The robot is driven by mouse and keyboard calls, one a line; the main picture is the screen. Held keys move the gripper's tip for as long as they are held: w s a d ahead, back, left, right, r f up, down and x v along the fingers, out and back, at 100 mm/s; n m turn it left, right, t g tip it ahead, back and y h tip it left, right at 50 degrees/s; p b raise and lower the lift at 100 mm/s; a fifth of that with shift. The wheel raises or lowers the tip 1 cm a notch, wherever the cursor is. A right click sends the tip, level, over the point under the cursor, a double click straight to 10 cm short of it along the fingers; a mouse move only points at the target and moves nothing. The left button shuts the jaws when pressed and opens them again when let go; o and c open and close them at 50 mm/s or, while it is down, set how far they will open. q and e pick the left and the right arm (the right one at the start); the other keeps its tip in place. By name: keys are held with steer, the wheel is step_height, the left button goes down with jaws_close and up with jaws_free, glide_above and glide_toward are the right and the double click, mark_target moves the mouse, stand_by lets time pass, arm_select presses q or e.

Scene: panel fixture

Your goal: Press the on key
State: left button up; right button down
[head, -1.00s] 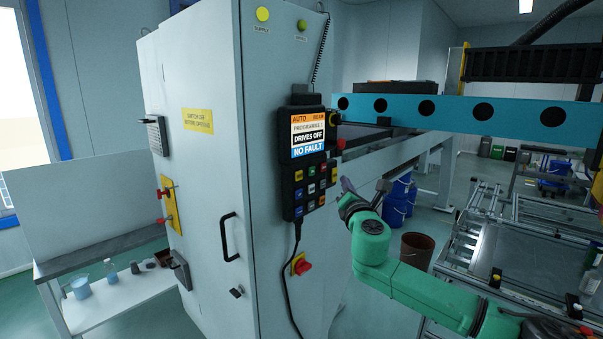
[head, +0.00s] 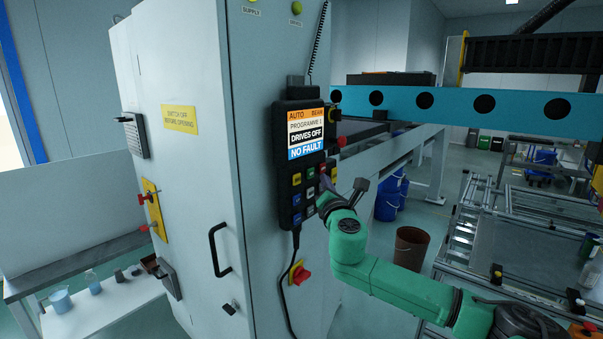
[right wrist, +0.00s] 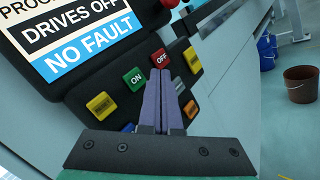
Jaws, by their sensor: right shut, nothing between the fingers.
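The black pendant (head: 283,150) hangs on the cabinet, its screen reading DRIVES OFF and NO FAULT. The green ON key (right wrist: 134,78) is in the keypad's top row, left of the red OFF key (right wrist: 160,58). In the head view the ON key (head: 310,173) is small. My right gripper (head: 324,181) is at the keypad's right side. In the right wrist view its shut, empty fingers (right wrist: 158,84) point at the pad, just right of the ON key and below the OFF key. I cannot tell whether they touch it. My left gripper is not in view.
A red knob (head: 342,141) sticks out at the pendant's right edge. A red switch on a yellow plate (head: 299,273) is on the cabinet below. A cable hangs from the pendant. A blue beam (head: 450,106) crosses behind, with a brown bucket (head: 411,247) on the floor.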

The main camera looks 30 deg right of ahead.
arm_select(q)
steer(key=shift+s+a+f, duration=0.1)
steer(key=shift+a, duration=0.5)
arm_select(e)
steer(key=shift+w+a+r, duration=0.1)
steer(key=shift+a+r, duration=0.3)
steer(key=shift+a, duration=0.35)
steer(key=shift+d, duration=0.15)
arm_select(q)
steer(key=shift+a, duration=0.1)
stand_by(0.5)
